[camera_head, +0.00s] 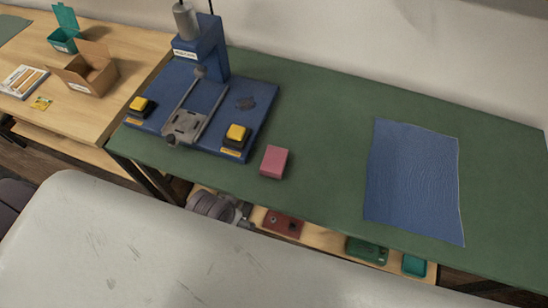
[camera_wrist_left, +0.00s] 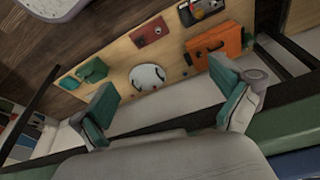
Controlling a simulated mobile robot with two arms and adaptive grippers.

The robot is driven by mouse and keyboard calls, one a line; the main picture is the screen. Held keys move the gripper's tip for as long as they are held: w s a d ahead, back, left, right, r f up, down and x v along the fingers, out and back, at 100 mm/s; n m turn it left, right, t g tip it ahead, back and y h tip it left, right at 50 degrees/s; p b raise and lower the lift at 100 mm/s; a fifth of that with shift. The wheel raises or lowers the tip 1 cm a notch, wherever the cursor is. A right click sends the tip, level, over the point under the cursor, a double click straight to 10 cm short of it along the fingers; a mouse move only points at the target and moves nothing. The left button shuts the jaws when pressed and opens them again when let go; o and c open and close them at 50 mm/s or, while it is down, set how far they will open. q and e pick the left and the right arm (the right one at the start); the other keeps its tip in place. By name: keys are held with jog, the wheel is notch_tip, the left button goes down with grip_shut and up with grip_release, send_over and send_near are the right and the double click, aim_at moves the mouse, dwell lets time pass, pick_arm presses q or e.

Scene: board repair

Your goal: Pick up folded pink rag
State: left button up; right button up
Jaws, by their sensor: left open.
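The folded pink rag (camera_head: 274,162) is a small block-like bundle on the green bench top (camera_head: 320,120). It lies near the front edge, just right of the blue press's base, and is fully in sight in the head view. My left gripper (camera_wrist_left: 172,108) shows in the left wrist view with its two green-padded fingers spread wide and nothing between them. The lower shelf with its items lies beyond the fingers there. The rag does not show in the left wrist view. Neither gripper shows in the head view, and my right gripper is in no view.
A blue press (camera_head: 204,50) with yellow buttons stands left of the rag. A blue cloth mat (camera_head: 412,180) lies to the right, with clear bench between. An open cardboard box (camera_head: 88,72) sits on the wooden table. The lower shelf holds an orange case (camera_wrist_left: 218,48) and a white disc (camera_wrist_left: 147,77).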

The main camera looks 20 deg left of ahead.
pick_arm(q)
notch_tip(320, 180, up, 10)
jog(key=w+d+r+m, duration=0.1)
jog(key=w+d, duration=0.1)
jog(key=w+d+r+m+h, duration=0.1)
jog(key=w+m, duration=0.1)
jog(key=w+d+r+m+h, duration=0.1)
jog(key=w+d+m, duration=0.1)
jog(key=w+d+r+m+h, duration=0.1)
jog(key=w+m, duration=0.1)
jog(key=shift+w+d+m+p, duration=0.2)
jog(key=shift+w+m+p, duration=0.05)
jog(key=shift+m+p, duration=0.15)
jog(key=w+r+m, duration=0.1)
jog(key=w+r+m+g, duration=0.1)
jog(key=w+m, duration=0.1)
jog(key=shift+a+h, duration=0.2)
jog(key=shift+h, duration=0.1)
jog(key=w+a+r+m+g, duration=0.2)
jog(key=w+a+r+m, duration=0.2)
jog(key=w+a+r, duration=0.15)
send_over(273, 159)
jog(key=a, duration=0.2)
notch_tip(273, 159, down, 7)
jog(key=shift+s+d+f+p, duration=0.1)
jog(key=shift+f+p, duration=0.1)
jog(key=shift+p, duration=0.15)
jog(key=shift+p+x, duration=0.5)
jog(key=shift+x, duration=2.1)
jog(key=c, duration=0.6)
